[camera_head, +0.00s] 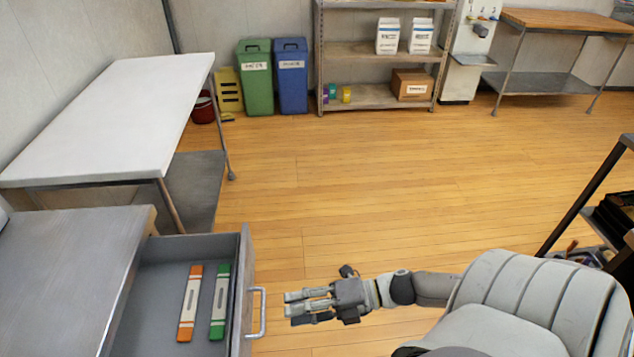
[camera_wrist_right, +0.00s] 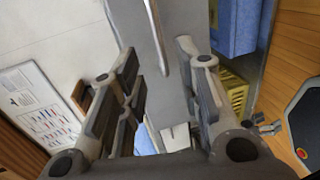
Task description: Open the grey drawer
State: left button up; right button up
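The grey drawer (camera_head: 247,280) at the lower left in the head view is pulled out from under a grey worktop. Its silver bar handle (camera_head: 262,312) is on the right-hand side of its front. My right gripper (camera_head: 287,308) is just to the right of the handle, apart from it, with its fingers pointing at it. In the wrist view, the fingers of this gripper (camera_wrist_right: 160,95) are spread with nothing between them, and the drawer handle (camera_wrist_right: 156,38) shows beyond them. My left gripper is not in view.
An orange-and-white item (camera_head: 190,305) and a green-and-white item (camera_head: 219,303) lie in the drawer. A white-topped table (camera_head: 120,110) stands behind it. Green (camera_head: 257,85) and blue (camera_head: 291,80) bins and a shelf rack (camera_head: 352,53) line the back. The middle floor is clear.

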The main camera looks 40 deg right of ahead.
jog(key=shift+v, duration=1.95)
